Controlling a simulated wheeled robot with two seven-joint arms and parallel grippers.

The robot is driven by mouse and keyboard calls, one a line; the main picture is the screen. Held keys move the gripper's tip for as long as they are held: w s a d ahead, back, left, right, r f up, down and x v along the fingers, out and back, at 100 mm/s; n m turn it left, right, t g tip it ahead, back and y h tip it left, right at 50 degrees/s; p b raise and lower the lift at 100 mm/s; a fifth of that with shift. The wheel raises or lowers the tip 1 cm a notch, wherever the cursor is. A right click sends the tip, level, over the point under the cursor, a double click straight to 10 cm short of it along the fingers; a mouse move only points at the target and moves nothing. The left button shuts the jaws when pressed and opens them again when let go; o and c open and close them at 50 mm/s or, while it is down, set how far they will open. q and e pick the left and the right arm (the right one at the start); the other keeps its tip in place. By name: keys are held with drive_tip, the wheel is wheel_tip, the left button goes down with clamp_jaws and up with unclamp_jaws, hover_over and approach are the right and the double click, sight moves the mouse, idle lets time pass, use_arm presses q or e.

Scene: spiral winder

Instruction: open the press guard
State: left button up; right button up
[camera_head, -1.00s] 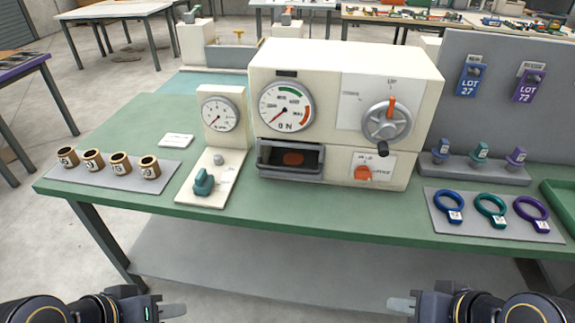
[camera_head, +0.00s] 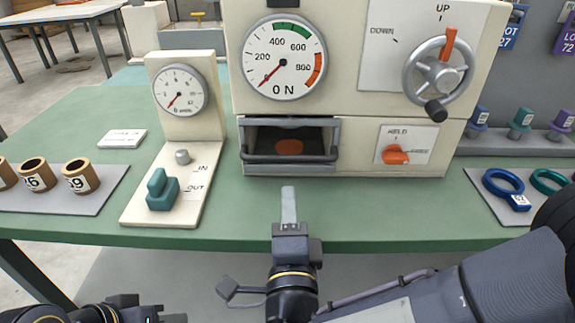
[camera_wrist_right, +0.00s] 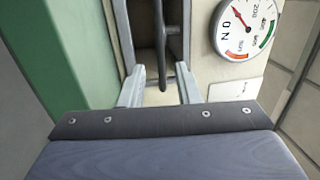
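The press guard (camera_head: 290,158) is a grey bar frame across the low front opening of the cream press (camera_head: 360,118). A dark recess with an orange-brown disc shows behind it. My right gripper (camera_head: 288,192) is in front of and below the guard, pointing at it. In the right wrist view my right gripper (camera_wrist_right: 158,92) is open, its two fingers apart. The dark guard bar (camera_wrist_right: 162,65) shows ahead between the fingertips; whether they touch it I cannot tell. My left gripper (camera_head: 172,318) is low at the bottom left edge, mostly cut off.
The press carries a round dial (camera_head: 283,57), a handwheel (camera_head: 438,70) and an orange HELD knob (camera_head: 396,154). A gauge stand with a teal lever (camera_head: 162,190) stands left of it.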

sight(289, 161)
drive_tip(key=shift+s+a+f+m+h, duration=0.1)
drive_tip(key=shift+s+f+m+h, duration=0.05)
drive_tip(key=shift+f+m+h, duration=0.2)
drive_tip(key=w, duration=0.4)
drive_tip(key=w+r, duration=0.1)
drive_tip(key=w, duration=0.2)
drive_tip(key=w+r+p, duration=0.1)
drive_tip(key=w, duration=0.3)
drive_tip(key=shift+w+r, duration=0.25)
drive_tip(key=shift+w, duration=0.1)
clamp_jaws()
